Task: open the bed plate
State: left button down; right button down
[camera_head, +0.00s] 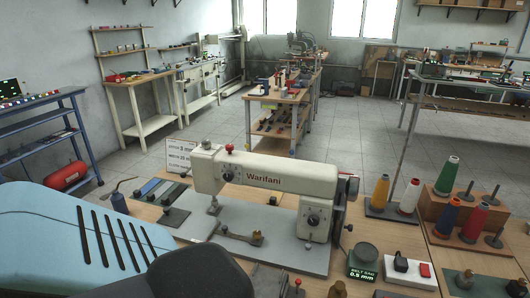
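A cream sewing machine (265,176) marked "Warifani" stands on a flat grey-blue bed plate (290,258) on the wooden bench. The plate lies level under the machine's arm. A small bar with a brass-coloured knob (257,238) lies on the plate in front of the machine. The needle end of the machine (213,204) is on the left, over the plate. Neither of my grippers shows in the view. The lower left part of the bench and the near left edge of the plate are hidden.
A display reading "0.5 mm" (362,273) and a switch box with a red button (411,270) sit right of the plate. Thread cones (447,175) stand on a wooden block farther right. A white sign (179,155) stands behind left. Other workbenches (280,105) are across the floor.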

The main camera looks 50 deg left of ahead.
aim_at(172, 217)
jog(key=u, duration=2.4)
jog(key=i+j+z, duration=0.2)
jog(key=j+z, duration=0.15)
jog(key=j, duration=0.25)
jog(key=i, duration=0.05)
